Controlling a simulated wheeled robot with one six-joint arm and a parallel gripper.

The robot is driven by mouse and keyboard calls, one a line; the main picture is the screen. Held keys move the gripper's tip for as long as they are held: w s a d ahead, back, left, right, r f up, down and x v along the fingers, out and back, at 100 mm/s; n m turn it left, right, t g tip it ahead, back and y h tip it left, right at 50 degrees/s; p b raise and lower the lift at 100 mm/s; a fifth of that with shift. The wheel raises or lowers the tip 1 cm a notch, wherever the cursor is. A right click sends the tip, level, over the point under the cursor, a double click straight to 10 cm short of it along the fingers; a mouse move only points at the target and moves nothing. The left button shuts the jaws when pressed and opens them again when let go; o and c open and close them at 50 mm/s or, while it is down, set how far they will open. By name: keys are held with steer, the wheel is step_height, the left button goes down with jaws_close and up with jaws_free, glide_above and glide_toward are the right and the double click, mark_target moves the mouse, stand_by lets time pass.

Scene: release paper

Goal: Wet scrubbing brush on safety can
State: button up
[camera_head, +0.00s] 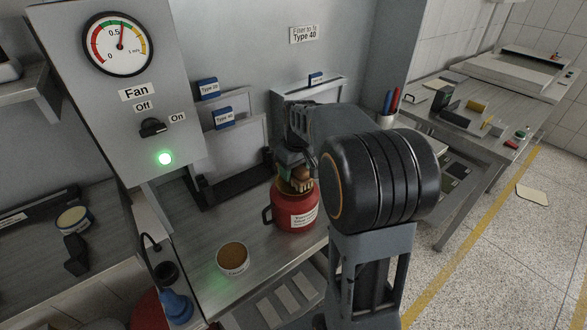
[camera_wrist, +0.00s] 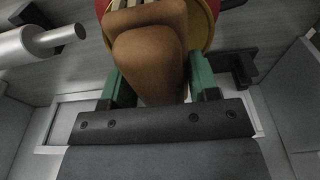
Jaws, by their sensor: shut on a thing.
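The red safety can (camera_head: 296,214) with a white label and side handle stands on the metal bench. Its yellow rim and red body also show behind the brush at the top of the wrist view (camera_wrist: 208,22). My gripper (camera_head: 292,166) is over the can's top, pointing down. Its green fingers (camera_wrist: 158,82) are shut on the brown scrubbing brush (camera_wrist: 150,55), which also shows just at the can's top in the head view (camera_head: 303,176). Pale strips show at the brush's far end. I cannot tell whether the brush touches the can, and its lower part is hidden.
A round tin (camera_head: 233,259) with brown contents stands left of the can. The fan panel (camera_head: 143,90) with a lit green lamp rises at the left. Filter frames with blue tags (camera_head: 224,118) stand behind. A pen cup (camera_head: 387,120) is at the right.

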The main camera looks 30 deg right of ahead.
steer(key=shift+f+b, duration=0.75)
steer(key=shift+f, duration=0.3)
stand_by(0.7)
steer(key=shift+r, duration=0.1)
stand_by(0.5)
steer(key=shift+r+p, duration=2.85)
steer(key=shift+r, duration=0.65)
